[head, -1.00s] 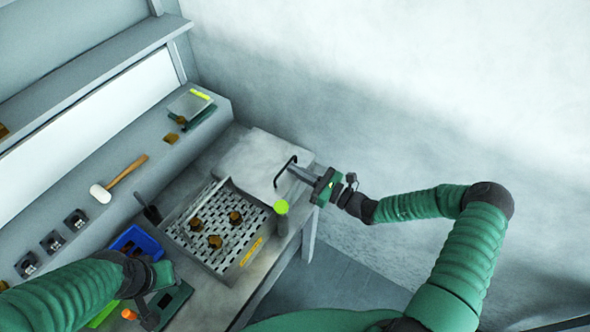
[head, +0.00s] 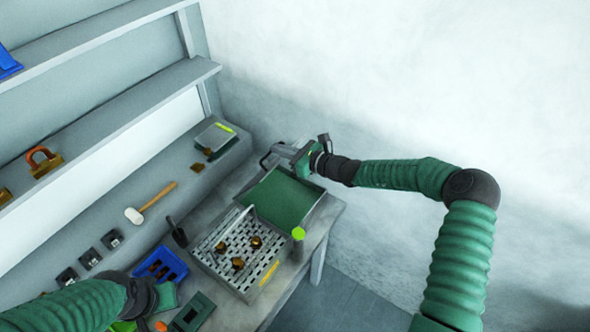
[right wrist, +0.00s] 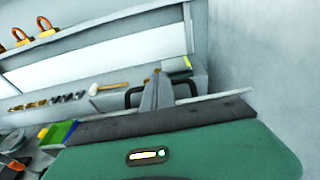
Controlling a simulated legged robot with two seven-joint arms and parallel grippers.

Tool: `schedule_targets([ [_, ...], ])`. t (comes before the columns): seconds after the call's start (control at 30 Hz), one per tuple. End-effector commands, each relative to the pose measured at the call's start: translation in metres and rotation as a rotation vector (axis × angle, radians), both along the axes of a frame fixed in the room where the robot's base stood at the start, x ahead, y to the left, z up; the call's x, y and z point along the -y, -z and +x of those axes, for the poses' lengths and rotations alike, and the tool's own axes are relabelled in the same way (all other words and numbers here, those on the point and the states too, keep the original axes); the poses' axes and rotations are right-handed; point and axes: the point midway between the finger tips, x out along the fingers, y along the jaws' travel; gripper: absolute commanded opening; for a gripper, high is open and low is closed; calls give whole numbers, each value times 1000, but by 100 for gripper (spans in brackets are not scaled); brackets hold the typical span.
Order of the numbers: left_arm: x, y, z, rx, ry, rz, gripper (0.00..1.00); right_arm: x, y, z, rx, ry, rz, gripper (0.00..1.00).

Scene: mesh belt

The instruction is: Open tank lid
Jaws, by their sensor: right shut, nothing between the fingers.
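The tank (head: 282,200) stands at the far right end of the bench, uncovered, its green inside in plain view. Its lid is tipped up at the tank's back edge and shows mostly edge-on; in the right wrist view its pale edge (right wrist: 225,100) runs behind my fingers. The lid's black handle (right wrist: 134,97) shows beside the fingers. My right gripper (head: 275,150) is shut and empty, at the raised lid by the handle; whether it touches is unclear. It also shows in the right wrist view (right wrist: 158,90). My left gripper (head: 165,302) is low at the left, its fingers unclear.
A perforated tray (head: 222,262) with brass parts sits in front of the tank. A bottle with a green top (head: 298,234) stands at the tank's near corner. A blue bin (head: 163,264) and a mallet (head: 152,203) lie left. Open floor is right of the bench.

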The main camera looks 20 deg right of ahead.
Motion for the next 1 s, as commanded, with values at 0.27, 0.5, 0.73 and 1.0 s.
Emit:
schedule_targets([
  [0.27, 0, 10, 0, 0, 0, 0, 36, -33, -23, 41, 1, -1, 1, 0],
  [0.5, 0, 9, 0, 0, 0, 0, 36, -33, -25, 41, 1, 0, 1, 0],
  [0.73, 0, 9, 0, 0, 0, 0, 36, -33, -25, 41, 1, 0, 1, 0],
  [1.0, 0, 9, 0, 0, 0, 0, 36, -34, -24, 41, 0, 0, 0, 0],
])
